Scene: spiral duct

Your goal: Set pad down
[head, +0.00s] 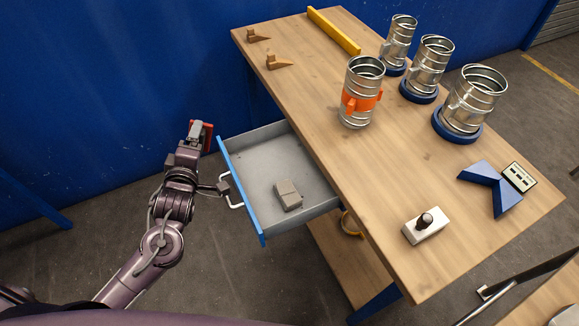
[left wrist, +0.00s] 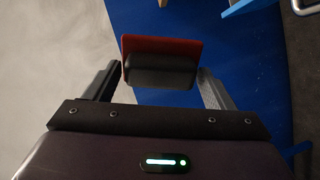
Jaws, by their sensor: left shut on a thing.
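My left gripper (head: 197,136) is shut on the pad (head: 208,137), left of the open drawer and above the floor. In the left wrist view the pad shows as a red plate (left wrist: 160,45) with a dark grey block on its near side, between the two fingers (left wrist: 160,84). The pad is clear of any surface in view. My right gripper is not in view.
A grey drawer (head: 249,150) with a blue front stands open, holding a grey-brown block (head: 288,195). The wooden table (head: 330,110) bears several metal duct pieces, one with an orange clamp (head: 361,102), a yellow bar (head: 333,31), wooden wedges and a blue angled piece (head: 493,188).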

